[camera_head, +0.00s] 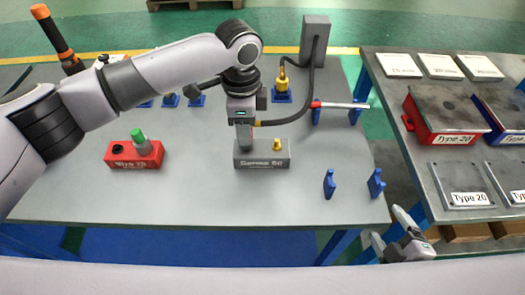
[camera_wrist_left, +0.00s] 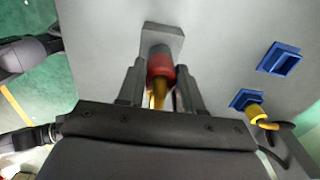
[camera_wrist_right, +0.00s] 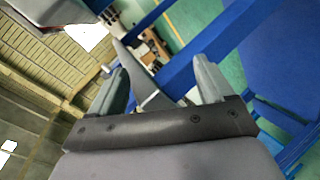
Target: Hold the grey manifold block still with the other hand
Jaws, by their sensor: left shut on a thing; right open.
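The grey manifold block (camera_head: 262,160), with a pale label on its front, lies flat on the grey table. A small yellow fitting (camera_head: 277,145) stands on its right half. My left gripper (camera_head: 244,135) is above the block's left half, pointing down. In the left wrist view, it (camera_wrist_left: 159,88) is shut on a red-and-yellow part (camera_wrist_left: 160,65), mostly hidden between the fingers. Whether that part touches the block cannot be told. My right gripper (camera_head: 408,238) is open and empty off the table's front right corner, well away from the block; it also shows in the right wrist view (camera_wrist_right: 163,85).
A red block (camera_head: 120,157) with a green-topped cylinder stands left. A dark hose runs from a grey post (camera_head: 314,40) towards my left gripper. A rod with a red end (camera_head: 340,105) rests on blue holders. Two blue holders (camera_head: 330,184) stand front right; the front middle is clear.

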